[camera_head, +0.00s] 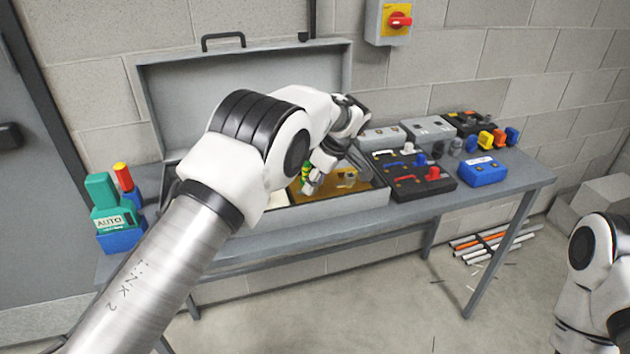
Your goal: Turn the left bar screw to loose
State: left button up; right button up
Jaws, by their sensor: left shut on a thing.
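An open grey case (358,202) with its lid up stands on the bench and holds a tan panel (338,186). My left arm reaches across from the lower left, and my left gripper (311,184) is down inside the case at the panel. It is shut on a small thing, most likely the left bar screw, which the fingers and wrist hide. A green and yellow part (305,170) shows just beside the fingers. A small brass-coloured fitting (348,178) is on the panel to their right. My right arm shows at the right edge; its gripper is out of view.
A black tray (425,187) with red and blue handles stands right of the case. A blue box (482,172) is farther right. A green AUTO device (106,207) stands at the left end of the bench (340,230). A red switch (398,21) is on the wall.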

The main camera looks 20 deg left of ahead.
pick_arm(q)
jog(key=o, duration=1)
jog(key=shift+f, duration=0.15)
jog(key=v, duration=1.2)
